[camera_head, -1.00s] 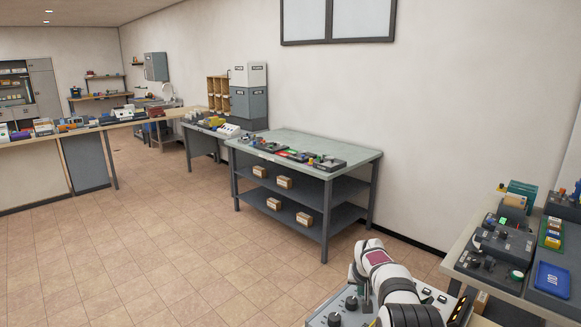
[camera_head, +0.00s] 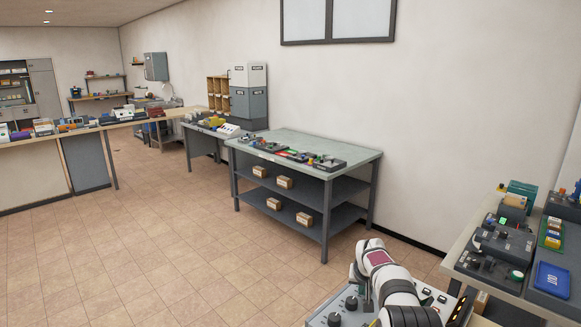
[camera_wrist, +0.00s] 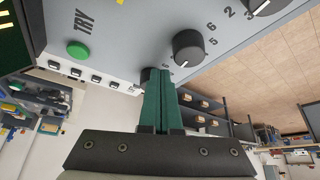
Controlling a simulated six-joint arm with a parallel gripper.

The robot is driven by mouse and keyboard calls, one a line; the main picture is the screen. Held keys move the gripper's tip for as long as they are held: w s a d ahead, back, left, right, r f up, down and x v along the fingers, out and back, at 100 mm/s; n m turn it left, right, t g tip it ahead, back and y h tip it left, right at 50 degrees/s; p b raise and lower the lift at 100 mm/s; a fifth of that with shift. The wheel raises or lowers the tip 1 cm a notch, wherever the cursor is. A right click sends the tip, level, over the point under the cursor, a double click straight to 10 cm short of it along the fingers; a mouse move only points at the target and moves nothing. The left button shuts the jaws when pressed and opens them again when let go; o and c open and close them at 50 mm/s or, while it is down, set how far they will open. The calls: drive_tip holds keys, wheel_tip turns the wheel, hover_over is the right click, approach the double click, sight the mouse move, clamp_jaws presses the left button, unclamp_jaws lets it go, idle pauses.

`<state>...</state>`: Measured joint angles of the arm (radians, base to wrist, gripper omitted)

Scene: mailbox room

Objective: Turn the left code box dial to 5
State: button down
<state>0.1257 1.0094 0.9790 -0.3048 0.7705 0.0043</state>
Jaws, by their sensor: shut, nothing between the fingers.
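The grey code box (camera_head: 317,321) is at the bottom of the head view, partly hidden by my arm. Two black dials show there, one farther back (camera_head: 351,303) and one nearer (camera_head: 334,319). The wrist view shows the box face (camera_wrist: 130,25) with a green TRY button (camera_wrist: 78,49) and black dials in a row: one at the top right (camera_wrist: 262,5), one in the middle (camera_wrist: 188,47), and one (camera_wrist: 146,73) mostly behind my fingers. My gripper (camera_wrist: 158,72) is shut and empty, its green fingertips at this last dial. I cannot tell whether they touch it. Its setting is hidden.
To the right, a bench carries dark devices (camera_head: 502,243) and a blue tray (camera_head: 552,279). A grey-topped table (camera_head: 330,147) stands beyond my arm, with open tiled floor (camera_head: 150,225) to the left.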

drive_tip(key=shift+s+d+r, duration=0.1)
drive_tip(key=shift+d, duration=0.25)
drive_tip(key=shift+s+d, duration=0.1)
drive_tip(key=shift+d, duration=0.6)
drive_tip(key=shift+s, duration=0.4)
wheel_tip(320, 180, up, 7)
drive_tip(key=a, duration=0.2)
drive_tip(key=shift+w+d+f, duration=0.1)
drive_tip(key=shift+f, duration=1.7)
drive_tip(key=shift+w+d+f, duration=0.1)
drive_tip(key=shift+f, duration=1.7)
